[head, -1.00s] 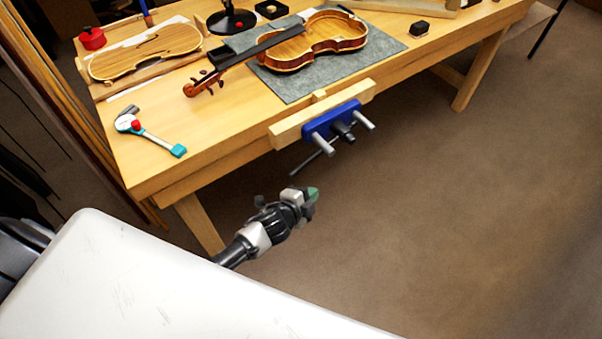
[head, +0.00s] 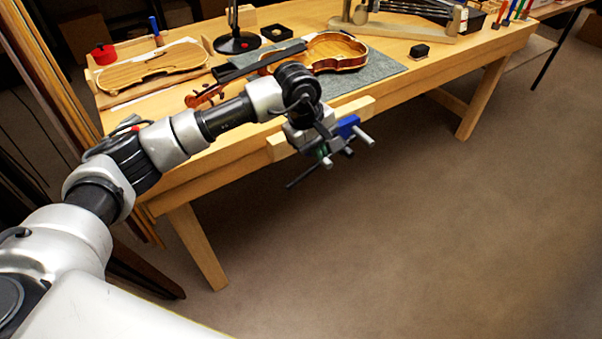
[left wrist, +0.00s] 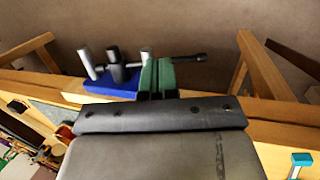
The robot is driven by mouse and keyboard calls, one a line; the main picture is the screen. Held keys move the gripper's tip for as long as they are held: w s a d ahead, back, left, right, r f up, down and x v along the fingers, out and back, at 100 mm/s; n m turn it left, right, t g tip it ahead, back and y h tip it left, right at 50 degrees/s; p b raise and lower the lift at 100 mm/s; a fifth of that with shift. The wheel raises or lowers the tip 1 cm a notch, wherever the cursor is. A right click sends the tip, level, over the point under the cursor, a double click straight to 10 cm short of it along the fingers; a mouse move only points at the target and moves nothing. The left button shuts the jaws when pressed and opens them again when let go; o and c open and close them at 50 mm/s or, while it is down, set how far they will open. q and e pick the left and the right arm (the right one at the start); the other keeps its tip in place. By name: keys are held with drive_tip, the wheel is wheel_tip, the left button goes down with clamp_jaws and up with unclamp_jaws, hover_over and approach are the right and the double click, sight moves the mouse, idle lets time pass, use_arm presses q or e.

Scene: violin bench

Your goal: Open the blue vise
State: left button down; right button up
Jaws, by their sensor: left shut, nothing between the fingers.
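The blue vise (head: 348,125) is mounted on the front edge of the workbench, partly hidden behind my left gripper. Two light rods and a dark screw stick out from its front. Its dark handle bar (head: 301,177) slants down to the left, with its upper part hidden. My left gripper (head: 325,159) is shut and empty, just in front of the vise's left side. In the left wrist view, the green fingertips (left wrist: 157,75) are together, overlapping the handle bar (left wrist: 190,58) in the picture; contact is unclear. The vise's blue body (left wrist: 110,88) lies left of them.
My left arm covers the bench's left front. The floor (head: 400,230) before the bench is clear.

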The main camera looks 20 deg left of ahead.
use_arm(q)
drive_tip(key=w+a+r+m+y, duration=0.1)
drive_tip(key=a+r+y, duration=0.15)
drive_tip(key=a, duration=0.25)
drive_tip(key=y, duration=0.1)
hover_over(303, 174)
drive_tip(key=a, duration=0.2)
wheel_tip(303, 174, down, 9)
drive_tip(key=f, duration=0.1)
drive_tip(key=d+f, duration=0.1)
drive_tip(key=f, duration=0.1)
drive_tip(key=shift+d+f+t, duration=0.2)
drive_tip(key=shift+d+t, duration=0.15)
drive_tip(key=shift+t, duration=0.05)
drive_tip(key=shift+d+f, duration=0.1)
drive_tip(key=shift+f, duration=0.3)
use_arm(e)
drive_tip(key=shift+w, duration=0.4)
use_arm(q)
drive_tip(key=shift+b, duration=0.3)
use_arm(e)
drive_tip(key=shift+f, duration=0.1)
